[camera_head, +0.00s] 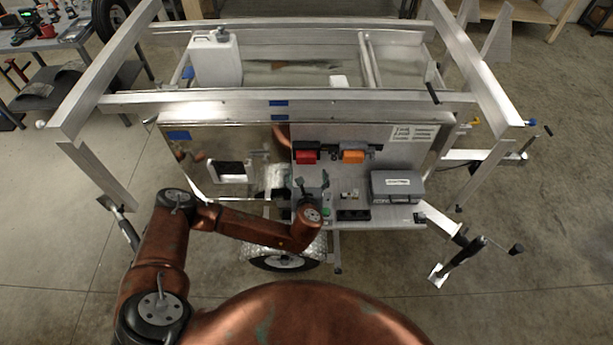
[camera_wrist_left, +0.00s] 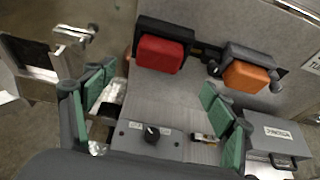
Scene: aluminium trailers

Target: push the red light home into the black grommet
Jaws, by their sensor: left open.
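The red light (camera_head: 306,157) is a red block on the upright grey panel of the trailer. It also shows in the wrist view (camera_wrist_left: 160,54), where it stands out from the black grommet (camera_wrist_left: 178,27) around its top and side. I cannot tell how deep it sits. In the head view the grommet (camera_head: 306,146) shows as a dark edge above the light. My left gripper (camera_head: 311,185) is below and in front of the red light, apart from it. In the wrist view the gripper (camera_wrist_left: 158,105) is open, with green-padded fingers wide apart and nothing between them. My right gripper is not in view.
An orange light (camera_head: 352,157) sits in a dark mount to the right. A grey box (camera_head: 396,186) stands on the shelf at right. A panel with a black knob (camera_wrist_left: 152,134) lies below the lights. Aluminium rails (camera_head: 290,103) run above the panel.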

